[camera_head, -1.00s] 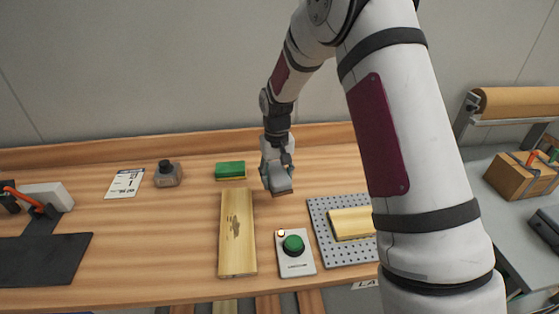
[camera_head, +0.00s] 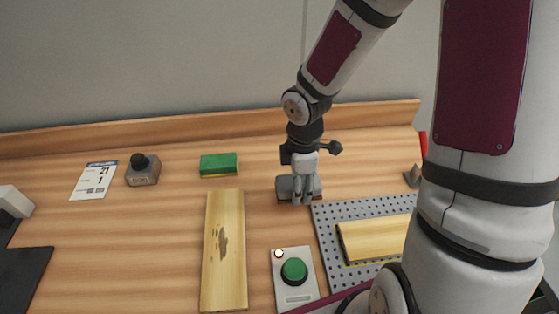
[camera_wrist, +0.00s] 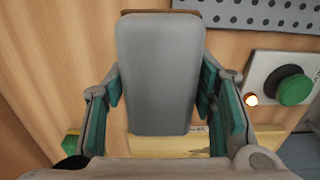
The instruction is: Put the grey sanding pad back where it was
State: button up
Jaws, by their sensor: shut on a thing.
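The grey sanding pad (camera_head: 285,187) is between the fingers of my gripper (camera_head: 303,198), behind the perforated plate's left corner. In the wrist view the pad (camera_wrist: 160,70) fills the middle, with a thin brown layer at its far edge. The fingers of my gripper (camera_wrist: 160,105) close on its two sides. The pad is at or just above the bench top; I cannot tell whether it touches. My fingers hide its middle in the head view.
A stained wooden board (camera_head: 224,250) lies left of the pad, and a green-topped pad (camera_head: 218,164) lies behind it. A green button box (camera_head: 295,275) and a perforated plate (camera_head: 330,225) bearing a wooden block (camera_head: 375,239) are in front. An ink bottle (camera_head: 143,171) stands left.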

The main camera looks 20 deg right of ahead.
jog(key=w, duration=0.5)
jog(key=w+f, duration=0.1)
jog(key=w, duration=0.9)
jog(key=shift+d+f, duration=0.1)
jog(key=shift+f, duration=0.1)
jog(key=shift+f+p, duration=0.3)
jog(key=shift+f, duration=1.45)
jog(key=shift+f, duration=0.15)
jog(key=o, duration=1.1)
